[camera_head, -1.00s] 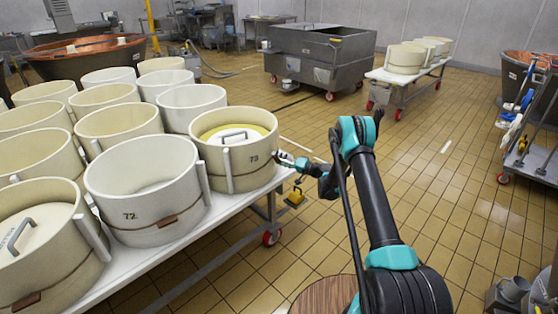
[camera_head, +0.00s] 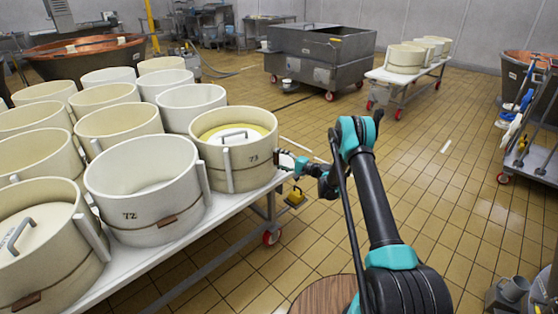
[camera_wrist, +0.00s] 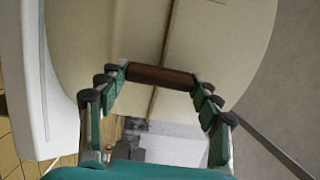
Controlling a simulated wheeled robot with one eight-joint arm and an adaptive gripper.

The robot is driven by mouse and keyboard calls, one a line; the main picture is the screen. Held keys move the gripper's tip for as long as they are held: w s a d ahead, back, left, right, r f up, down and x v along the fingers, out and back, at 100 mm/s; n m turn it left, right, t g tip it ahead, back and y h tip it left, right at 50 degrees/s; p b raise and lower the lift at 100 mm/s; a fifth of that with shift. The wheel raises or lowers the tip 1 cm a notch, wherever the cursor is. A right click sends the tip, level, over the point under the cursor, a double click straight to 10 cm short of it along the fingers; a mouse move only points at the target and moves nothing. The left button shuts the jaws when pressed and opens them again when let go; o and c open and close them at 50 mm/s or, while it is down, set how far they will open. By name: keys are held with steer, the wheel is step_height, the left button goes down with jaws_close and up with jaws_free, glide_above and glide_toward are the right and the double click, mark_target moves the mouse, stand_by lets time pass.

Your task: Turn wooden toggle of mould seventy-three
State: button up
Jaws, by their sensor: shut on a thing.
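Mould seventy-three (camera_head: 238,175) is a cream round mould with a yellowish inside and a handled lid, at the right corner of the white table in the head view. Its number shows on the side facing me. In the wrist view the mould's wall (camera_wrist: 100,40) fills the upper part, with a thin band running up it. The brown wooden toggle (camera_wrist: 162,77) lies across that band. My gripper (camera_wrist: 162,82) has its fingers at the two ends of the toggle and is shut on it. In the head view my gripper (camera_head: 284,160) is at the mould's right side, and the toggle is hidden.
Mould seventy-two (camera_head: 145,195) stands just left, with several more moulds behind it on the white table (camera_head: 215,232).

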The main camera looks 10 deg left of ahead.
steer(key=shift+d, duration=0.1)
steer(key=o, duration=1.2)
steer(key=shift+c, duration=0.2)
steer(key=v, duration=1.2)
